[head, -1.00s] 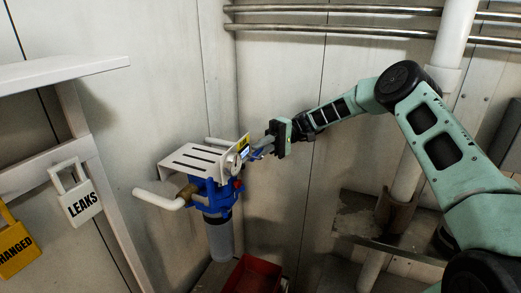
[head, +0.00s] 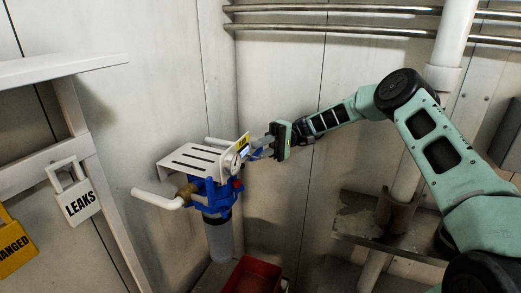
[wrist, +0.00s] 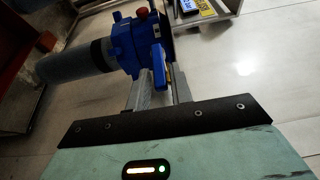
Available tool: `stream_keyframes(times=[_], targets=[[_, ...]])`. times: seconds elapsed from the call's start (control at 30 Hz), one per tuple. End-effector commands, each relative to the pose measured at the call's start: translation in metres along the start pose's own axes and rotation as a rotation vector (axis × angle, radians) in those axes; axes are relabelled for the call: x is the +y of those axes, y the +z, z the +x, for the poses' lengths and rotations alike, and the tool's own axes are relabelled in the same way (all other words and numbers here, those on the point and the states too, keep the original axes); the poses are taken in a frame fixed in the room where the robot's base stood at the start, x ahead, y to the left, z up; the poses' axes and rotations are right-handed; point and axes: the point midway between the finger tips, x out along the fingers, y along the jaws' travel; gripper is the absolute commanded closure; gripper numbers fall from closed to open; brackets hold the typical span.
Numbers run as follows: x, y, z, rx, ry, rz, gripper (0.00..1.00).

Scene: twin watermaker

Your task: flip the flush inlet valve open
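The watermaker's filter unit has a blue head (head: 208,192) under a white slotted bracket (head: 200,159) in the head view. In the wrist view, the blue head (wrist: 125,42) shows with a blue lever (wrist: 158,60) pointing toward my gripper; I take this lever to be the flush inlet valve's handle. My gripper (wrist: 164,80) has its two grey fingers apart, with the lever's end between them. In the head view, my gripper (head: 259,148) is at the unit's right side.
A red knob (wrist: 143,13) sits near the lever. A clear filter bowl (head: 218,235) hangs below the head, above a red bin (head: 253,275). A white pipe (head: 158,199) sticks out left. A white shelf frame (head: 75,130) with tags stands at left. Wall pipes run behind.

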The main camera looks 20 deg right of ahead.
Motion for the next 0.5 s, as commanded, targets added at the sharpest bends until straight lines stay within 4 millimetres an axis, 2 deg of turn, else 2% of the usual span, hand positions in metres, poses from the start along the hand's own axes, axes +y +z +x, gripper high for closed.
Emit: stream_keyframes(times=[0.13,0.23,0.5], targets=[[-0.004,0.0,0.0,-0.001,0.001,-0.001,0.78],[-0.015,0.0,0.0,0.0,0.002,-0.004,0.78],[-0.066,0.0,0.001,0.0,0.001,-0.006,0.78]])
